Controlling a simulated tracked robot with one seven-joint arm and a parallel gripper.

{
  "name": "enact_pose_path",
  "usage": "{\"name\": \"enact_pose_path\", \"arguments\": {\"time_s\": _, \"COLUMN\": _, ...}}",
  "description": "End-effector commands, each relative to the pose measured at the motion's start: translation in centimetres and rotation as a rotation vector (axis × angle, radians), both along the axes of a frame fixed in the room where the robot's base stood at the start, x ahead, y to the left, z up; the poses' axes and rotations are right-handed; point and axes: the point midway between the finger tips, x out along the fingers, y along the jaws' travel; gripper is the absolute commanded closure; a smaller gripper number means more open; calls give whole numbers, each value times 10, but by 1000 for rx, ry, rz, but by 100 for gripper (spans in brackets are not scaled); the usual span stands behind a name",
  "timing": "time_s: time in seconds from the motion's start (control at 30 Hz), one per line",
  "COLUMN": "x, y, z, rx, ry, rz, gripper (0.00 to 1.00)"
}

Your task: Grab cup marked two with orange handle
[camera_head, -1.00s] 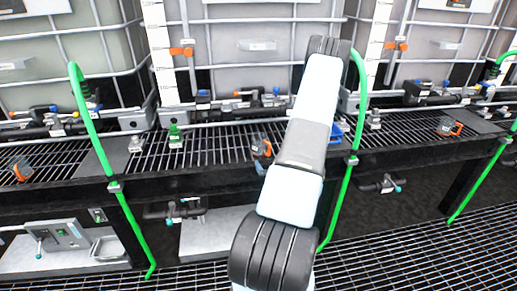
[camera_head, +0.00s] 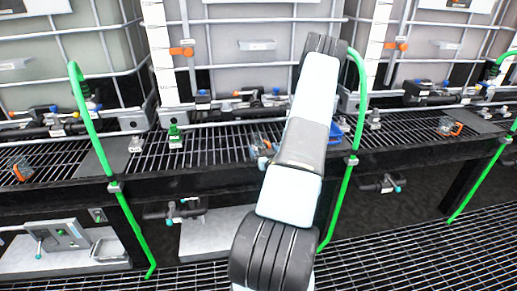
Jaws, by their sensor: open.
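Small greyish cups with orange handles stand on the black grating shelf. One cup (camera_head: 20,168) is at the far left and another cup (camera_head: 447,127) is at the right. A third cup-like item (camera_head: 256,149) in the middle is partly covered by my arm, with a small pale piece below it that I cannot identify. The number marks are too small to read, so I cannot tell which cup is marked two. My arm reaches up over the middle of the shelf. My gripper is hidden behind it.
Caged tanks (camera_head: 265,50) with valves and pipes stand along the back of the shelf.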

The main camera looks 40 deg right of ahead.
Motion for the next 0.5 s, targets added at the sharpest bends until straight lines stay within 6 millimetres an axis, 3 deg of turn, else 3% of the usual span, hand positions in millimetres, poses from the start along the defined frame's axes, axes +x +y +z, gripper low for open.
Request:
{"name": "enact_pose_path", "arguments": {"time_s": 0.2, "x": 26, "y": -10, "z": 1, "rx": -1, "ry": -1, "rz": 1, "gripper": 0}}
{"name": "enact_pose_path", "arguments": {"time_s": 0.5, "x": 32, "y": -12, "z": 1, "rx": 0, "ry": 0, "rz": 1, "gripper": 0}}
